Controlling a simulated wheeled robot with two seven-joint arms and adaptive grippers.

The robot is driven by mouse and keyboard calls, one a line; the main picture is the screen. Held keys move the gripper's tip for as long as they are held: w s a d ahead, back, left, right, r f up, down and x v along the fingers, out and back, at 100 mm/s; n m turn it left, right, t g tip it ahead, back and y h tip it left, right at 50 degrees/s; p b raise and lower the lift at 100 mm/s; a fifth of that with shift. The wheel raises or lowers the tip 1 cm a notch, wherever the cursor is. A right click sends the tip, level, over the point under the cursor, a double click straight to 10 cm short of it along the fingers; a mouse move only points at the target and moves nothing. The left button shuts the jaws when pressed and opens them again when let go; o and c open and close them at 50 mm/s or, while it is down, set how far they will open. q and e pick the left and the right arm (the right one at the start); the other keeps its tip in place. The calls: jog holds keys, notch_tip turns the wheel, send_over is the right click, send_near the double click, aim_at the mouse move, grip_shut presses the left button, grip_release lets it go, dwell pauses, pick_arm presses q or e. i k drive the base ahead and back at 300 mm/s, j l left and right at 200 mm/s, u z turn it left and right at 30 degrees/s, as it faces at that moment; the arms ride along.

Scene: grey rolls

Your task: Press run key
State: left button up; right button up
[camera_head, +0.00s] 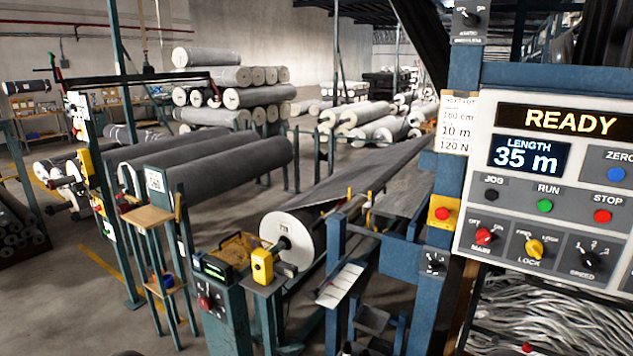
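The control panel (500,215) is a light grey box on a blue post at the right. Its top display (570,121) reads READY and the smaller length display (527,158) reads 35 m. The green RUN key (544,206) sits between the black JOG key (491,195) and the red STOP key (602,216). Below are the red MAIN knob (485,236), the yellow LOCK knob (534,247) and the black SPEED knob (590,260). Nothing covers the RUN key. Neither of my grippers can be made out in this view.
A large grey roll (290,238) sits in the machine left of the panel. A red button on a yellow box (443,211) is on the blue frame. A small post with a green display (215,268) stands in front. Rolls are stacked behind; open floor lies at left.

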aim_at(543, 204)
jog(key=z, duration=1.35)
